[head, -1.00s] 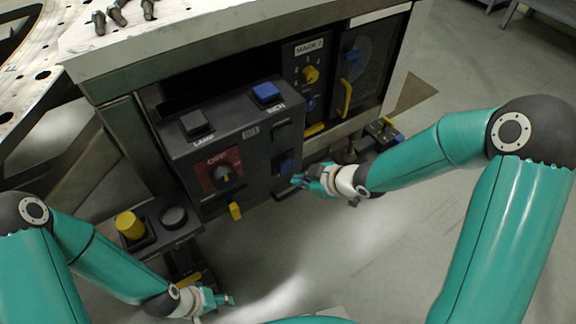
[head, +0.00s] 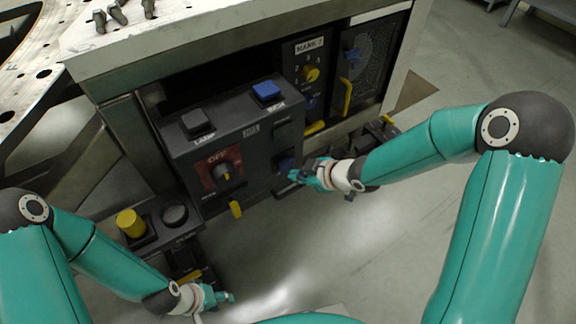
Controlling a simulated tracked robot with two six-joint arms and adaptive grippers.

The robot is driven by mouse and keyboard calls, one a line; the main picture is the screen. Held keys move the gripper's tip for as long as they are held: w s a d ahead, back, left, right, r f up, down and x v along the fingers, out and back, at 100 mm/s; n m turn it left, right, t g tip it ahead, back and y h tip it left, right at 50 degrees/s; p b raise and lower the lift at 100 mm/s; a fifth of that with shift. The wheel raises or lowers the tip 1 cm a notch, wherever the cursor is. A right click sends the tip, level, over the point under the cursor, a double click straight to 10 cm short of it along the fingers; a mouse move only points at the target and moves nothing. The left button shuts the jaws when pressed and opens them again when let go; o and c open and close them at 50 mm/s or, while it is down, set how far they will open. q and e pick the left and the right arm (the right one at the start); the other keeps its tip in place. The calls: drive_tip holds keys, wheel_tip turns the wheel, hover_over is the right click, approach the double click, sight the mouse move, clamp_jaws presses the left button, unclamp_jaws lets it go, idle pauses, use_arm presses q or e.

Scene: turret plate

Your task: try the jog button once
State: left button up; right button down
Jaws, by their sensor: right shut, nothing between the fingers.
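The labels are too small to tell which one is the jog button. My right gripper (head: 294,176) is shut and empty, with its fingertips just below and beside the lower blue button. I cannot tell whether they touch it. My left gripper (head: 230,297) hangs low at the left, below the box and away from the buttons. Its fingers are too small to judge.
The box also has a black button (head: 196,122), a red plate with a rotary knob (head: 222,172) and a yellow lever (head: 236,209). A yellow button (head: 131,224) stands lower left. A panel with a yellow knob (head: 311,73) is behind.

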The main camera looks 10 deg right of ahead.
idle(0.7)
drive_tip(key=shift+w+a+r, duration=0.1)
drive_tip(key=shift+w, duration=0.25)
drive_tip(key=shift+w+a+p, duration=0.25)
drive_tip(key=shift+w+p, duration=0.25)
drive_tip(key=shift+w, duration=0.15)
idle(0.7)
idle(0.4)
drive_tip(key=shift+s+d+b, duration=0.2)
drive_tip(key=shift+s+b, duration=0.05)
drive_tip(key=shift+s, duration=0.25)
drive_tip(key=shift+s+d+b, duration=0.2)
drive_tip(key=shift+s, duration=0.3)
drive_tip(key=shift+s, duration=0.1)
drive_tip(key=s, duration=0.1)
drive_tip(key=s+d+b, duration=0.1)
drive_tip(key=s, duration=0.2)
drive_tip(key=shift+s+d, duration=0.25)
drive_tip(key=shift+d, duration=0.1)
